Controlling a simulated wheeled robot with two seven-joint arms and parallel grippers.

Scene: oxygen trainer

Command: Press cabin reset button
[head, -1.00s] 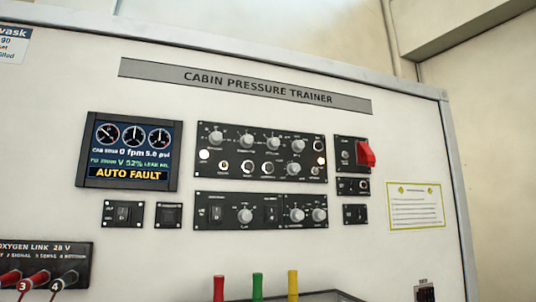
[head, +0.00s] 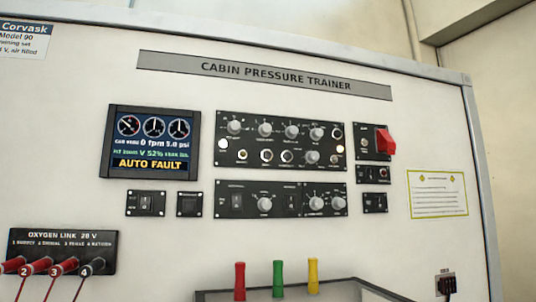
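The cabin pressure trainer panel (head: 90,70) fills most of the head view. Its upper control module (head: 280,140) carries several knobs, small round buttons and two lit white lamps; the lower module (head: 281,200) has knobs and switches. Small switch plates sit at the left (head: 146,203) and at the right (head: 374,202). A red guard (head: 385,141) stands out at the upper right module. Lettering on the controls is too small to read, so I cannot tell which one is the cabin reset button. The display (head: 152,143) reads AUTO FAULT. Neither gripper is in view.
The oxygen link block (head: 62,250) with red plugs and leads is at the lower left. Red (head: 239,281), green (head: 278,279) and yellow (head: 313,276) upright handles stand at a grey tray (head: 350,291) below. A dark fitting (head: 446,284) is at the lower right.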

